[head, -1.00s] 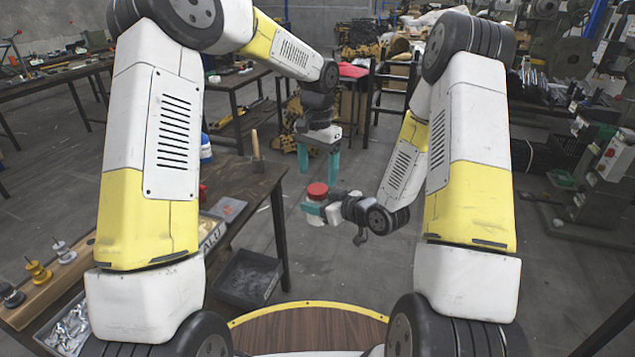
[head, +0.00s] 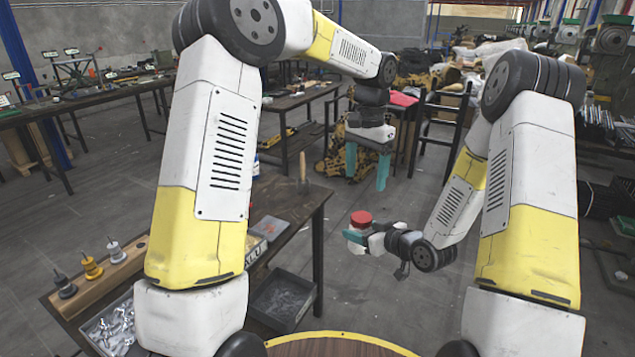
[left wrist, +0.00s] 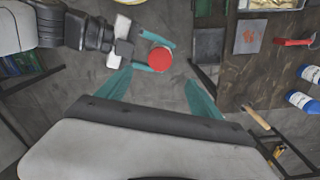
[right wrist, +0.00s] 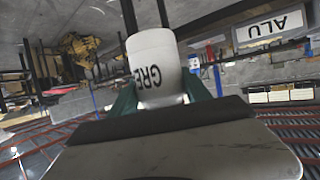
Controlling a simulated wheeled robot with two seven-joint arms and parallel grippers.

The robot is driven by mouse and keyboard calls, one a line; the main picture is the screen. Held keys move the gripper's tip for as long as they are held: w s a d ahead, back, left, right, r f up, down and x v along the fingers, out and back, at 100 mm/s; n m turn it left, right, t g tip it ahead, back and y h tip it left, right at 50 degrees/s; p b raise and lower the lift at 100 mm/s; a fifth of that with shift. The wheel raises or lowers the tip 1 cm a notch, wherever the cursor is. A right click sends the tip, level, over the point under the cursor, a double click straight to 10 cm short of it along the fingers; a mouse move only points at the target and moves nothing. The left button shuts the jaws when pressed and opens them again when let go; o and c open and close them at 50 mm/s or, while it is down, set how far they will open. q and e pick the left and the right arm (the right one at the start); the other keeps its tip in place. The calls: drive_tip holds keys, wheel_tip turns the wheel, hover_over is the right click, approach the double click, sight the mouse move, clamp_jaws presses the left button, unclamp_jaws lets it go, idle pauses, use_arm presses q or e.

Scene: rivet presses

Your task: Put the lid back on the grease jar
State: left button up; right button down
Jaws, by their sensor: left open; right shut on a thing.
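The white grease jar (right wrist: 155,65), with the letters "GRE" showing, is held between the fingers of my right gripper (right wrist: 160,88). The red lid (head: 361,218) sits on top of the jar; whether it is fully seated I cannot tell.
A dark workbench (head: 285,205) stands at the left, with a wooden peg rack (head: 100,272), a tray of metal parts (head: 108,328) and an ALU-labelled box (head: 252,250). Open floor surrounds the jar.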

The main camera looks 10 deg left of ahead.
use_arm(q)
drive_tip(key=s+a+r+n+t, duration=0.3)
drive_tip(key=s+a+r, duration=0.6)
drive_tip(key=s+a, duration=0.25)
drive_tip(key=s+a+n+t+h, duration=0.2)
drive_tip(key=s+a, duration=0.4)
drive_tip(key=s, duration=0.8)
drive_tip(key=shift+s+f+n+t, duration=0.4)
drive_tip(key=shift+n+t, duration=0.2)
drive_tip(key=shift+n, duration=0.6)
drive_tip(key=shift+a, duration=0.1)
use_arm(e)
drive_tip(key=shift+a, duration=0.1)
